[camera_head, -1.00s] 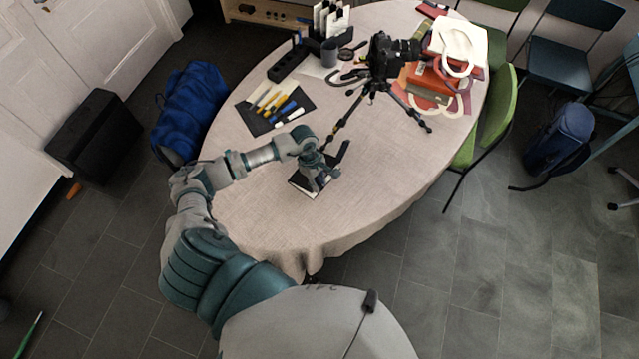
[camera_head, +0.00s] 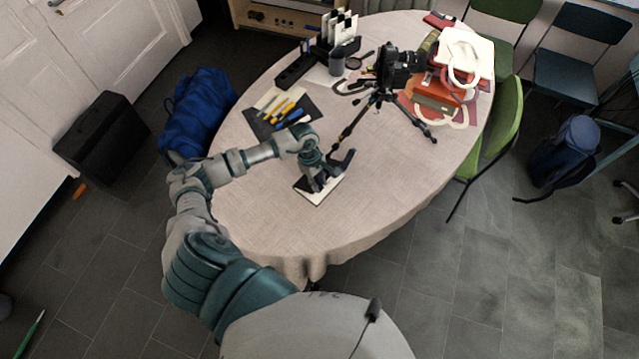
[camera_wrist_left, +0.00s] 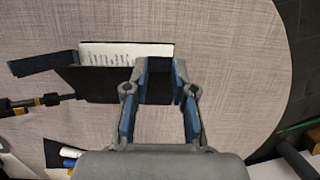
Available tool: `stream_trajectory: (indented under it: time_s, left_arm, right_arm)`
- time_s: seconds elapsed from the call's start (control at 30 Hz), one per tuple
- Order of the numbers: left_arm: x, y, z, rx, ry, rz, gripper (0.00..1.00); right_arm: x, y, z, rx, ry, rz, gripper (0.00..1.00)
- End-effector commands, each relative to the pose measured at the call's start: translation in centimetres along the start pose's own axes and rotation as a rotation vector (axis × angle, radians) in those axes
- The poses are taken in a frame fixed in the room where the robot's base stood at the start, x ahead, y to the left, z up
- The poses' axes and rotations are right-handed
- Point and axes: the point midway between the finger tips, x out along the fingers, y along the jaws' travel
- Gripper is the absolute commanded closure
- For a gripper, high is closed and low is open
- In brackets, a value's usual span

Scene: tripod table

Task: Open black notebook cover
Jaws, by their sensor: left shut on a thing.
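The black notebook (camera_head: 312,197) lies near the front edge of the table, below my left gripper (camera_head: 326,180). Pale page shows around the gripper in the head view. In the left wrist view, the black cover (camera_wrist_left: 95,86) appears partly raised, with a strip of white written page (camera_wrist_left: 120,54) beyond it. My left gripper (camera_wrist_left: 160,82) is shut on the dark cover at its end, its blue-padded fingers apart by the thing between them. The gripper hides part of the notebook, so the cover's exact angle is unclear. My right gripper is not in view.
A tripod with a camera (camera_head: 395,68) stands behind the notebook, one leg near it. Pens on a black sheet (camera_head: 282,108) lie to the left. Bags (camera_head: 440,90) crowd the back right. The tablecloth (camera_head: 400,170) to the right is clear.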

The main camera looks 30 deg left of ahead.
Motion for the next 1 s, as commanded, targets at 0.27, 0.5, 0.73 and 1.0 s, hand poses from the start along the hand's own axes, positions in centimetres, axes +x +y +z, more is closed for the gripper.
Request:
stream_trajectory:
  time_s: [0.27,0.5,0.73,1.0]
  left_arm:
    - [-1.2,0.0,-0.7,-0.001,0.001,0.001,0.82]
    - [-1.8,0.0,-1.1,-0.001,0.001,0.000,0.82]
    - [-2.4,0.0,-1.5,-0.001,0.001,0.001,0.82]
    - [-3.4,0.0,-2.3,-0.001,0.001,0.001,0.82]
  right_arm:
    - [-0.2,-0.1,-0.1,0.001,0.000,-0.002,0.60]
    - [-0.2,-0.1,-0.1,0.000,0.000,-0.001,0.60]
    - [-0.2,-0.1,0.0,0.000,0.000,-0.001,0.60]
    - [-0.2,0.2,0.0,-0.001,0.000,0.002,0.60]
